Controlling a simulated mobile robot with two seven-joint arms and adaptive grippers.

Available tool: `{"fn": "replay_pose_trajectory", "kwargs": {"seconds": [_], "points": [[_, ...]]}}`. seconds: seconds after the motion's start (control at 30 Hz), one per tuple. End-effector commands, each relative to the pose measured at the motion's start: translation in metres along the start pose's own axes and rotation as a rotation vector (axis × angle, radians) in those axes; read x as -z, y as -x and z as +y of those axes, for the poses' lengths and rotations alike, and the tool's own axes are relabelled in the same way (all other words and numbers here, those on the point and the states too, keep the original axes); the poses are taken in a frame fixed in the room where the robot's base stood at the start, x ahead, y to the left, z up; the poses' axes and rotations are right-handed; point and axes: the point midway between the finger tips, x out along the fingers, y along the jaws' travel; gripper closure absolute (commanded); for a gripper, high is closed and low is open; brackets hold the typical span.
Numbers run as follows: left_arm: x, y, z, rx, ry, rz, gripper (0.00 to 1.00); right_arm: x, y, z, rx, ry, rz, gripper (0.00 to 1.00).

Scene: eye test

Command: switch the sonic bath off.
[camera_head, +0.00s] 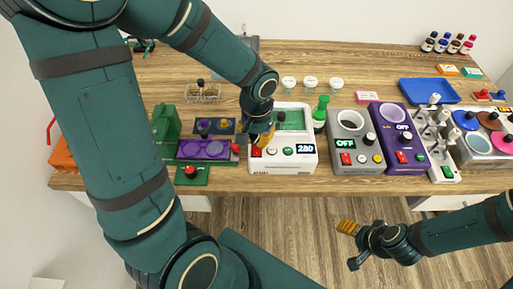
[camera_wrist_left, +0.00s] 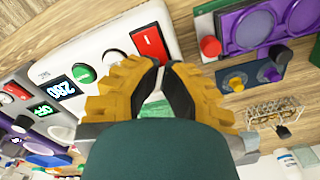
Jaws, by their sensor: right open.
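The sonic bath appears to be the white box (camera_head: 283,166) on the bench, with a green rectangular top (camera_head: 292,119) and a lit display (camera_head: 305,149) reading 280. Its front has a red rocker switch (camera_wrist_left: 150,43), a pale knob (camera_wrist_left: 113,59) and a green button (camera_wrist_left: 84,73). My left gripper (camera_head: 263,143) is over its front left, yellow fingers together and empty. In the left wrist view, the fingertips (camera_wrist_left: 163,66) are close to the red switch; I cannot tell whether they touch it. My right gripper (camera_head: 347,228) is open and empty, over the floor before the bench.
A purple device (camera_head: 203,149) with a red knob stands close on the left. A green-capped bottle (camera_head: 320,115), a grey device (camera_head: 354,160) and a purple device (camera_head: 395,165), both reading OFF, stand on the right. White-lidded jars (camera_head: 310,82) are behind.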

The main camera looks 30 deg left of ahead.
Motion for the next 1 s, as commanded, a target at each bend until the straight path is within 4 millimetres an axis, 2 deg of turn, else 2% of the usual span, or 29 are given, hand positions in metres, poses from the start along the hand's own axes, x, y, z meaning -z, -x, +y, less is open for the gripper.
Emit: {"fn": "replay_pose_trajectory", "kwargs": {"seconds": [0.57,1.0], "points": [[0.000,-0.004,0.000,0.000,0.000,0.000,1.00,-0.001,-0.004,0.001,0.000,0.000,0.000,0.31],[0.000,0.026,0.000,0.000,0.000,-0.001,1.00,0.003,0.018,-0.007,0.000,0.000,0.000,0.31]]}}
